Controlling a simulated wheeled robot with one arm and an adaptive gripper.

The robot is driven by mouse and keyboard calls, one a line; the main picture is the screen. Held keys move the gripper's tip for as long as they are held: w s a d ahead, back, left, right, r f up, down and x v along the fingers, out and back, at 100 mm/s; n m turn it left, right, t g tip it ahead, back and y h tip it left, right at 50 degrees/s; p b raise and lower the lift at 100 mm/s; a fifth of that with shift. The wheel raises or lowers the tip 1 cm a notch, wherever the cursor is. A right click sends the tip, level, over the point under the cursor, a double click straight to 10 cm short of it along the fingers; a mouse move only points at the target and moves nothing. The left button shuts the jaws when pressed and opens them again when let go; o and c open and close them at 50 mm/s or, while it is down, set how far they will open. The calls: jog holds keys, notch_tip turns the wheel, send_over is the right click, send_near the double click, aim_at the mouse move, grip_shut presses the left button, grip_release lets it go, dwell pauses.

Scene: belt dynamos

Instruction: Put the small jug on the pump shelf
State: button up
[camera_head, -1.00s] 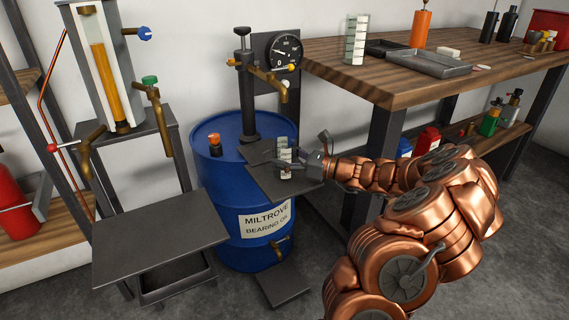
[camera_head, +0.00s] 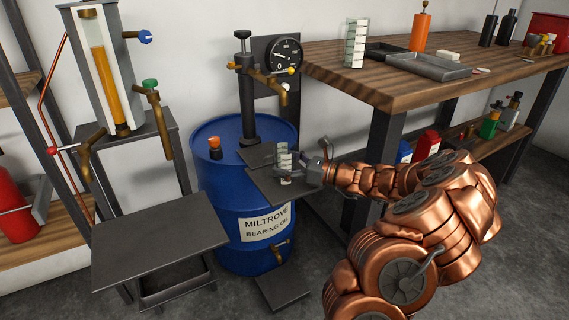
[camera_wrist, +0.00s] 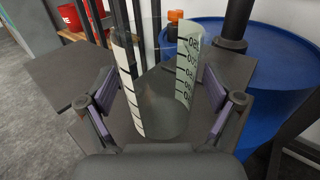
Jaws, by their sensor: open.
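The small jug (camera_head: 284,164) is a clear, graduated vessel with pale scale strips. It stands upright on the dark pump shelf (camera_head: 262,187) in front of the blue drum. The wrist view shows the jug (camera_wrist: 155,105) between my fingers, with a gap on each side. My gripper (camera_head: 304,166) reaches in from the right at shelf height; it is open, and its purple-padded fingers (camera_wrist: 160,108) spread either side of the jug. The jug's base is partly hidden by my gripper in the wrist view.
The blue drum (camera_head: 258,225) carries the pump column (camera_head: 247,105) and an orange-capped fitting (camera_head: 214,148). A taller graduated jug (camera_head: 355,43) stands on the wooden bench (camera_head: 400,88) at right. A bare dark table (camera_head: 160,240) is at left.

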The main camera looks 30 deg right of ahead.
jog(key=shift+r, duration=0.1)
jog(key=shift+s+d+r, duration=0.1)
jog(key=shift+s+d, duration=0.1)
jog(key=shift+s, duration=0.05)
jog(key=p+v, duration=0.2)
jog(key=v, duration=0.9)
jog(key=shift+s+p, duration=0.2)
jog(key=shift+p, duration=0.2)
